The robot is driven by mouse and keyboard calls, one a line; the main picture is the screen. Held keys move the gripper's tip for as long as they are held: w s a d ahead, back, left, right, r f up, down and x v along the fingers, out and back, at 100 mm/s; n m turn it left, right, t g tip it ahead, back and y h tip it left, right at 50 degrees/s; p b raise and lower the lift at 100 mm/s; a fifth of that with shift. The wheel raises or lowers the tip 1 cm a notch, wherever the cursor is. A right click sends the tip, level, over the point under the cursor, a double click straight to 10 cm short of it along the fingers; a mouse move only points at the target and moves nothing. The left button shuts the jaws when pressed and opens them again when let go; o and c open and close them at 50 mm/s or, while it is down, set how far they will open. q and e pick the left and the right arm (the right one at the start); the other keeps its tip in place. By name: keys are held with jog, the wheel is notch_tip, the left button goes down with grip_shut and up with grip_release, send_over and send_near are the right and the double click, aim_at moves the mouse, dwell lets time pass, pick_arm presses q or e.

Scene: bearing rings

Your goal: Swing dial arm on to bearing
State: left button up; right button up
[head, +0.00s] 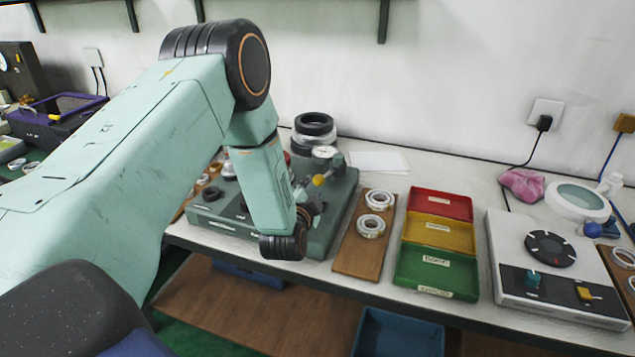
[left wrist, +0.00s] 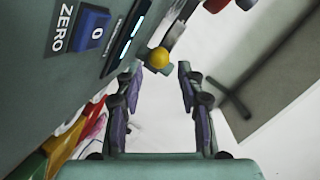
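The green gauge stand (head: 343,208) is on the bench, partly hidden behind my left arm. A white-faced dial (head: 324,152) and a yellow ball knob (head: 319,180) show on it. In the left wrist view the yellow knob (left wrist: 158,59) appears just beyond my left fingertips, in line with the gap. My left gripper (left wrist: 158,72) is open, with nothing between its fingers. In the head view the left gripper (head: 312,205) is small and partly hidden by the wrist. I cannot make out a bearing under the dial. My right gripper is not in view.
Black and silver rings (head: 314,125) are stacked behind the stand. A wooden board (head: 356,252) with two bearing rings lies to its right. Beyond are red, yellow and green trays (head: 436,272) and a grey box with a black dial (head: 550,249).

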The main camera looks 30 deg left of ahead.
aim_at(316, 183)
pick_arm(q)
jog(key=x, duration=0.3)
jog(key=b+x, duration=0.1)
jog(key=x, duration=0.2)
jog(key=shift+w+d, duration=0.1)
jog(key=shift+d, duration=0.1)
jog(key=shift+w+a+f, duration=0.1)
jog(key=shift+w+a, duration=0.15)
jog(key=shift+w, duration=0.4)
jog(key=shift+d, duration=0.15)
jog(key=shift+c, duration=1.4)
grip_shut()
